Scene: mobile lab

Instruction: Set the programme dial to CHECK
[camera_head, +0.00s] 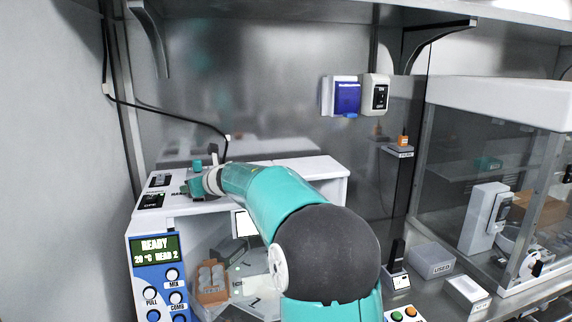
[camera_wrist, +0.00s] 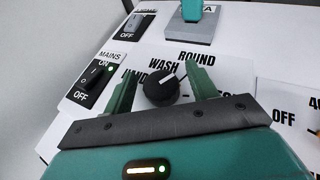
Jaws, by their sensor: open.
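The programme dial (camera_wrist: 163,90) is a round black knob with a white pointer line on a white panel, in the wrist view. The pointer aims up and to the right. The words WASH and ROUND are printed above it. A word on the left and one on the right are partly covered by my fingers, and I cannot read CHECK. My gripper (camera_wrist: 160,78) is open, with one green finger on each side of the knob. Whether they touch it I cannot tell. In the head view my gripper (camera_head: 196,184) is at the machine's top panel; the dial is hidden there.
A MAINS switch (camera_wrist: 93,80) with a green lamp is close to my left finger. A grey block (camera_wrist: 187,30) with a teal piece stands behind the dial. The machine's front has a display (camera_head: 155,250) reading READY and several knobs. A glass-walled cabinet (camera_head: 500,190) stands right.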

